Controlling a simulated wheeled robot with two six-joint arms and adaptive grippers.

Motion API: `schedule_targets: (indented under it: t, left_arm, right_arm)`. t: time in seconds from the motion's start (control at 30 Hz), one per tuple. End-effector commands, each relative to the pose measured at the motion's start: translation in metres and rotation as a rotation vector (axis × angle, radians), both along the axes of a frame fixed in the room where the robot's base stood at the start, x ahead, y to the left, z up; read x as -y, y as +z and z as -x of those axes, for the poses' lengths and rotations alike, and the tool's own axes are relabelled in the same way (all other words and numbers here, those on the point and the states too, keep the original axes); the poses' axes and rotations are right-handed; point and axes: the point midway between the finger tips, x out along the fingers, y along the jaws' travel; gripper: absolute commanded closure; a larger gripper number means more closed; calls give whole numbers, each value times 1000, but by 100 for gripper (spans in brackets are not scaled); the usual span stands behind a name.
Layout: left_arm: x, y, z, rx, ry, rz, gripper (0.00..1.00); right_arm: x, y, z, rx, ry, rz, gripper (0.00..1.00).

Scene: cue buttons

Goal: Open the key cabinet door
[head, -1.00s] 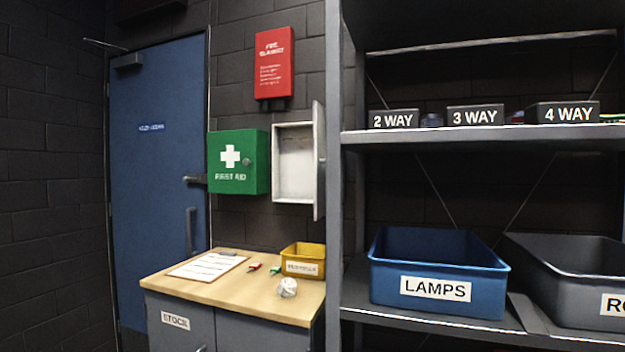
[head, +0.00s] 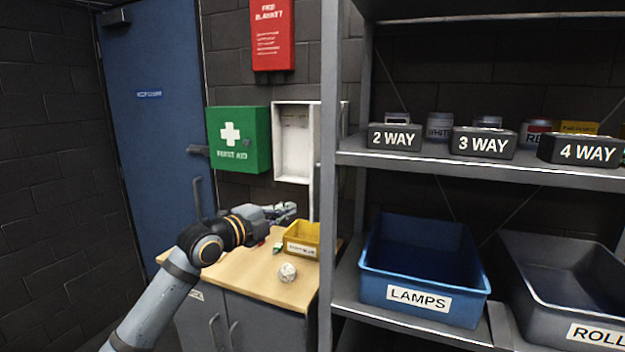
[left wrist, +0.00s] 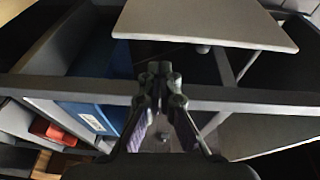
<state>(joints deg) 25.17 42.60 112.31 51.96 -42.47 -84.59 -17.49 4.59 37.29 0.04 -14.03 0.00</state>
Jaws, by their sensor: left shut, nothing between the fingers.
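The pale, box-like key cabinet (head: 294,145) hangs on the dark brick wall, right of the green first aid box. Its front stands open and its light interior shows. Its door is on the right side, swung outward and largely hidden behind the grey shelf upright. My left gripper (head: 287,210) is in front of and below the cabinet, above the yellow bin, and looks apart from the cabinet. In the left wrist view its fingers (left wrist: 160,75) are shut and empty. A pale flat panel (left wrist: 205,22), perhaps the cabinet door, lies beyond them. My right gripper is out of view.
The grey shelf upright (head: 328,230) stands close right of the cabinet. The wooden-topped cupboard (head: 250,280) below holds a yellow bin (head: 301,236) and a crumpled white ball (head: 287,272). The first aid box (head: 238,140) is to the left. A blue LAMPS bin (head: 418,255) sits on the shelf.

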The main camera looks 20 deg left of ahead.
Motion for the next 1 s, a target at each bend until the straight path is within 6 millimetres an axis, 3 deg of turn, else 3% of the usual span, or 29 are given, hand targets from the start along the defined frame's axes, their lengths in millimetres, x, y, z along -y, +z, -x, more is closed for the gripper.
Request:
schedule_targets:
  t: [0.03,0.13,0.37,0.8,1.0]
  left_arm:
    - [2,24,3,32,-11,-30,100]
    - [5,37,7,63,-24,-58,100]
    - [7,38,0,64,-23,-53,100]
    - [33,38,-71,60,-24,-54,100]
    - [39,36,-86,61,-23,-58,100]
  right_arm:
    - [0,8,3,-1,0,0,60]
    - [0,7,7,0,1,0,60]
    - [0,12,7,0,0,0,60]
    - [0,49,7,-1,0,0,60]
    - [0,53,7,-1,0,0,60]
